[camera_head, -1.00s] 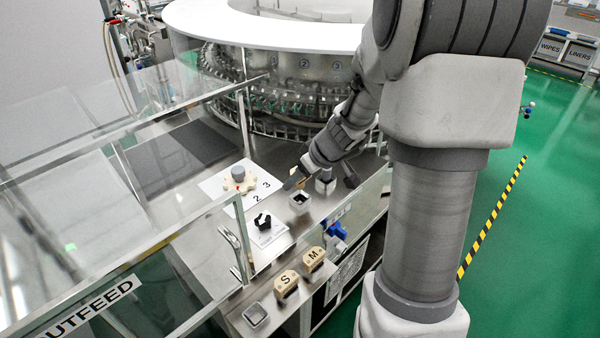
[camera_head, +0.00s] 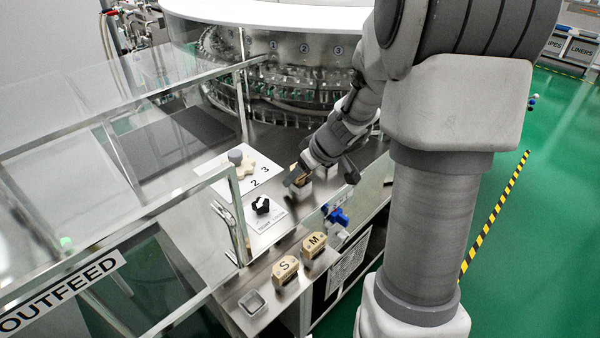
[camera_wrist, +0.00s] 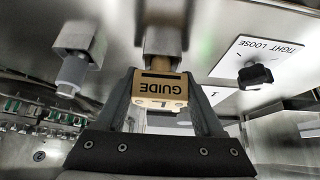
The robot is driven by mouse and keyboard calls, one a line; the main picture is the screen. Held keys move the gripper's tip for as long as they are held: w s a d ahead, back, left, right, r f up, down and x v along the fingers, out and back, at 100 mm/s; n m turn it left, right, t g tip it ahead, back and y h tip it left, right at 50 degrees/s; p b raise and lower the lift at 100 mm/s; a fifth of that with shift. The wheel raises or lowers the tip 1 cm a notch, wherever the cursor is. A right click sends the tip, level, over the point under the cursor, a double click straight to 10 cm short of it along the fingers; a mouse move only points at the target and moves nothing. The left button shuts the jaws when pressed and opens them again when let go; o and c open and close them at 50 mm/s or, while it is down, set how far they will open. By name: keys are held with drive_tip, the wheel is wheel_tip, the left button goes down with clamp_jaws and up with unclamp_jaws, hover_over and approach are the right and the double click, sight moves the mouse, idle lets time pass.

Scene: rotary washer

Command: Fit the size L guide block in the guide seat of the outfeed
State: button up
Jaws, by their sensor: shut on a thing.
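The size L guide block (camera_wrist: 160,88) is tan, marked GUIDE and L, and shows upside down in the wrist view. My gripper (camera_wrist: 163,98) is shut on it, with one dark finger on each side. The square steel guide seat (camera_wrist: 166,42) is right at the block's far end in the wrist view. In the head view, my gripper (camera_head: 300,180) is over the seat (camera_head: 300,191), and a bit of tan block shows there. I cannot tell how far the block is inside the seat.
A black knob (camera_head: 262,205) sits on a TIGHT/LOOSE plate. The S block (camera_head: 285,270) and M block (camera_head: 313,245) stand near an empty holder (camera_head: 252,302). A clear guard (camera_head: 190,215) is at left.

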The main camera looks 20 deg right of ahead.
drive_tip(key=shift+f+b, duration=0.6)
drive_tip(key=shift+b, duration=0.2)
idle(0.4)
drive_tip(key=o, duration=1.4)
drive_tip(key=shift+r, duration=0.15)
